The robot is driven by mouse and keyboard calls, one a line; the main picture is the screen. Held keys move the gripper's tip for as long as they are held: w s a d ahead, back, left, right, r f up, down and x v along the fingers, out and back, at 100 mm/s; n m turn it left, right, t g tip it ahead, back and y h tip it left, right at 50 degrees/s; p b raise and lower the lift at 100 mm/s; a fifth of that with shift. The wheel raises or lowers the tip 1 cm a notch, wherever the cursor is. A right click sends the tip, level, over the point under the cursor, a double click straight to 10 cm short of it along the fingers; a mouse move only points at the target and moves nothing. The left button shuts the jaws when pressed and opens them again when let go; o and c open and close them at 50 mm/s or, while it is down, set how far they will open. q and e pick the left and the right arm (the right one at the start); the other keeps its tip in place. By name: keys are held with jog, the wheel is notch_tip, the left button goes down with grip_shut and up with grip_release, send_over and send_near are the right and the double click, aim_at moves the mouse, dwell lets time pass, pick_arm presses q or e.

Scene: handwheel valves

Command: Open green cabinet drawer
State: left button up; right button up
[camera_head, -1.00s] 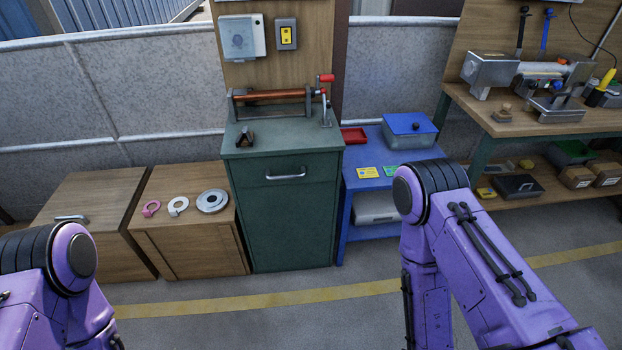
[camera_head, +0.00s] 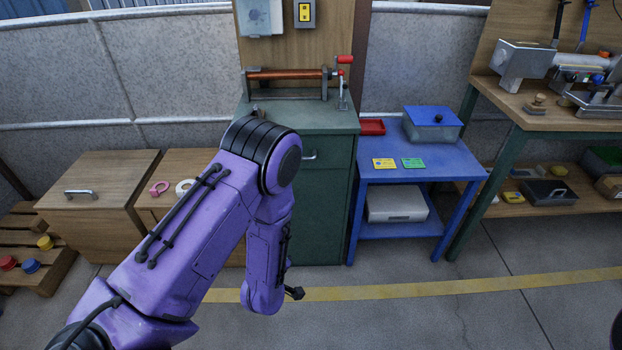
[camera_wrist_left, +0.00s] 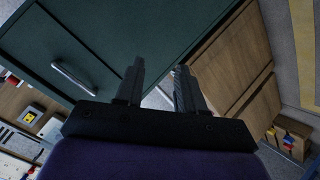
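The green cabinet (camera_head: 322,215) stands against the wall in the head view. Its drawer handle (camera_head: 309,155) shows only in part, because my left arm covers the left side of the front. In the left wrist view the green front (camera_wrist_left: 120,30) fills the upper left, tilted, with the metal drawer handle (camera_wrist_left: 73,78) on it. My left gripper (camera_wrist_left: 156,70) has its two fingers apart with nothing between them. The handle lies to the left of both fingers, apart from them. My right gripper is in neither view.
Wooden cabinets (camera_head: 95,215) stand to the left. A roller with a red-handled crank (camera_head: 290,74) sits on top of the green cabinet. The floor (camera_head: 420,325) in front is clear.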

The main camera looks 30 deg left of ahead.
pick_arm(q)
jog(key=w+a+r+n+t+y+b, duration=0.1)
jog(key=w+a+r+n+t+b, duration=0.1)
jog(key=w, duration=0.6)
jog(key=w+a+r+n+t+y+b, duration=0.2)
jog(key=w+a+r+n+b, duration=0.1)
jog(key=w+r, duration=0.3)
jog(key=w+a+r+n+t+y+b, duration=0.2)
jog(key=w+r+n, duration=0.3)
jog(key=w, duration=0.5)
jog(key=shift+w+a+t, duration=0.1)
jog(key=shift+a+t, duration=0.3)
jog(key=shift+a, duration=0.2)
grip_shut()
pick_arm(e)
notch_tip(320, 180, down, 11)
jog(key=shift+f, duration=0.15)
